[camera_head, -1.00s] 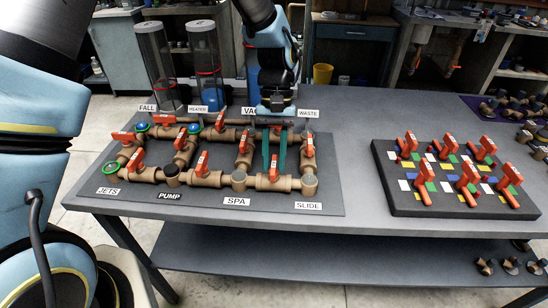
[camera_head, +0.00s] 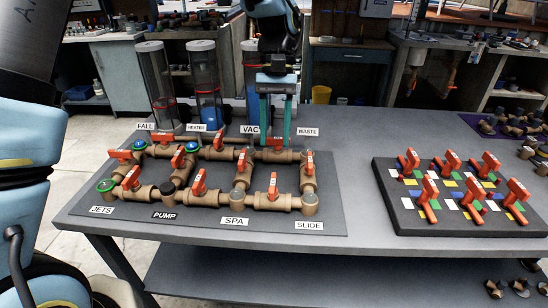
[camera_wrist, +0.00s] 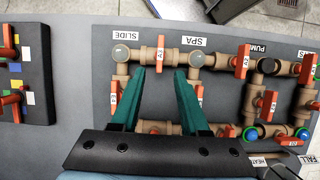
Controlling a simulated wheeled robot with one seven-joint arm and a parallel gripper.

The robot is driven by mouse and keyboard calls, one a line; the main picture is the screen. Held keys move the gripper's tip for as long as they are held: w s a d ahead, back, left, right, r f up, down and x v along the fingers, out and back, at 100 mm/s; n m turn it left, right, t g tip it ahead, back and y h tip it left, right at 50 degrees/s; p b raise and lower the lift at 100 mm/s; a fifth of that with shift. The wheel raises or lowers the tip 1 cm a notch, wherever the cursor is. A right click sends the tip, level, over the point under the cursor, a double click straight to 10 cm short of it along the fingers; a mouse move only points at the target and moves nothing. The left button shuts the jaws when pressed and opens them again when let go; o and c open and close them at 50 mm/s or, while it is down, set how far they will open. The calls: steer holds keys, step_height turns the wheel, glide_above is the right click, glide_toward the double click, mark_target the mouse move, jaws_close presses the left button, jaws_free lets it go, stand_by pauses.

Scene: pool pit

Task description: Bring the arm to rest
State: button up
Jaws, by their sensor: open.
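My gripper (camera_head: 276,119) is open, its two teal fingers pointing down above the back right part of the pipe board (camera_head: 75,205). It is empty; both fingers also show in the wrist view (camera_wrist: 163,95), with pipes seen beyond and between them. The board carries a brown pipe network (camera_head: 232,154) with several red valve handles, such as the one by the SLIDE end (camera_head: 272,186). Labels read FALL, HEATER, VAC, WASTE, JETS, PUMP, SPA and SLIDE. Whether the fingertips clear the pipe behind them is hard to tell in the head view, but they look raised above it.
A dark board (camera_head: 440,228) with several red handles and coloured squares lies on the right of the grey table (camera_head: 352,150). Clear tubes (camera_head: 205,85) stand behind the pipe board. Brown fittings (camera_head: 515,125) lie at the far right. Table between the boards is clear.

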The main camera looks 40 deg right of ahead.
steer(key=shift+w+d+r, duration=0.15)
steer(key=shift+w+r, duration=0.05)
steer(key=shift+r, duration=0.35)
